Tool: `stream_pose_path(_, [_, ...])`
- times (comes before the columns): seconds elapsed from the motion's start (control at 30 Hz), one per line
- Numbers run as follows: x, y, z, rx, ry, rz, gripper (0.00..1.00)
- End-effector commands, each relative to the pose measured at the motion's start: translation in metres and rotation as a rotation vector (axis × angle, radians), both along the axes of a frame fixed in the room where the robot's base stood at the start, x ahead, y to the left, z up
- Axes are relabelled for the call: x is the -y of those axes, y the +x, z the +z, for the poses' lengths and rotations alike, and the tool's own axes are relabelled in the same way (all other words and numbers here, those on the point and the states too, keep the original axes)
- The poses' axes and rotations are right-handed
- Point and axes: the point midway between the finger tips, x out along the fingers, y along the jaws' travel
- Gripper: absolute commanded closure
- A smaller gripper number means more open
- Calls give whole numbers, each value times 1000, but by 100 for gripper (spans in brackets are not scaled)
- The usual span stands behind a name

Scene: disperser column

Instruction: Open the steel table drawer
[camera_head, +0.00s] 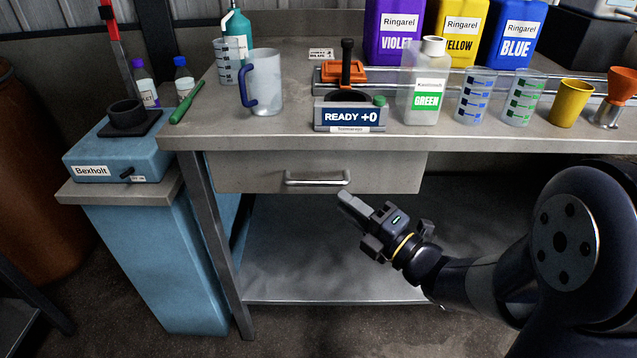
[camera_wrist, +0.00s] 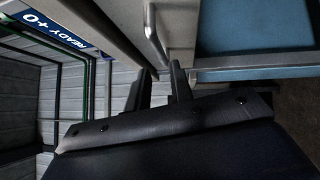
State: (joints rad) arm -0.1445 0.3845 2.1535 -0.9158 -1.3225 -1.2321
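The steel table drawer (camera_head: 240,172) has a plain grey front under the tabletop and looks shut. Its bar handle (camera_head: 317,182) is a horizontal metal pull at the middle of the front. My gripper (camera_head: 345,200) is just below and right of the handle in the head view, pointing up and left toward it, apparently apart from it. In the wrist view, the two fingers of my gripper (camera_wrist: 160,68) stand apart with nothing held between them. The handle (camera_wrist: 153,30) runs down the picture ahead of the fingertips, roughly in line with the gap.
The steel table (camera_head: 290,141) carries a dispenser reading READY +0 (camera_head: 348,116), a clear mug (camera_head: 266,85), measuring cups and coloured canisters. A lower shelf (camera_head: 320,260) lies under the drawer. A blue cabinet (camera_head: 155,260) stands at the left. The space before the drawer front is clear apart from my arm.

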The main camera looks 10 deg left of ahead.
Motion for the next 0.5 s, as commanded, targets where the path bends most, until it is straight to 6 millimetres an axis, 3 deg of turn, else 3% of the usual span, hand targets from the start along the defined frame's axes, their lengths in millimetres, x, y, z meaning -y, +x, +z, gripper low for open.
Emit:
stream_pose_path(0.3, [-51, 29, 7, -2, 0, 3, 78])
stream_pose_path(0.5, [-68, 40, 10, -2, 1, 0, 78])
